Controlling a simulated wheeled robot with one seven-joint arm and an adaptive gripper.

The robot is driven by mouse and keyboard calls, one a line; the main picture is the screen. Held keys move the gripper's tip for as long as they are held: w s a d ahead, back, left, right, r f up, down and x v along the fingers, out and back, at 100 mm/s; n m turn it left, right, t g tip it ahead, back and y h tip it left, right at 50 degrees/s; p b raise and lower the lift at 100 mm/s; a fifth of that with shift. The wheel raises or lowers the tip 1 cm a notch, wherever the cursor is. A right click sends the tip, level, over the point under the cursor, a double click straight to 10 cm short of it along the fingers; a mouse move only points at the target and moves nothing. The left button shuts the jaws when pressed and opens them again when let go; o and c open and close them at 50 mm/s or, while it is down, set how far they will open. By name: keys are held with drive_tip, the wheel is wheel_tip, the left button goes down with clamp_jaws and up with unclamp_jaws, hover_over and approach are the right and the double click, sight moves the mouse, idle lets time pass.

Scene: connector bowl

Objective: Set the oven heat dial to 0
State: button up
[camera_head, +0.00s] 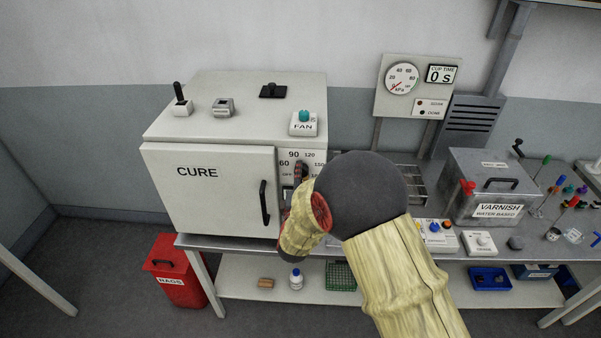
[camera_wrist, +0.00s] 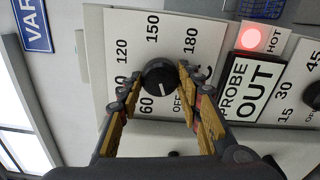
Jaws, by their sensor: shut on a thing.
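The oven heat dial (camera_wrist: 158,74) is a round black knob on the white panel (camera_wrist: 209,28). Its scale reads OFF, 60, 90, 120, 150 and 180; no 0 shows. A short white mark on the dial points down in the wrist view, roughly between 60 and OFF. My gripper (camera_wrist: 158,86) is shut on the dial, one finger on each side. The fingers partly cover the 90 and the OFF. In the head view, my gripper (camera_head: 299,186) is at the panel right of the CURE oven door (camera_head: 210,205), and my arm hides part of the panel.
A red light (camera_wrist: 249,38) marked HOT glows beside a PROBE OUT sign (camera_wrist: 250,88). The oven door handle (camera_head: 264,204) stands close left of my gripper. A varnish tank (camera_head: 465,203) stands right of my arm.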

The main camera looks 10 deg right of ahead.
drive_tip(key=shift+n+p, duration=0.35)
drive_tip(key=shift+n, duration=0.85)
drive_tip(key=shift+f, duration=0.1)
drive_tip(key=o, duration=1.2)
drive_tip(key=shift+c, duration=0.2)
drive_tip(key=v, duration=1.2)
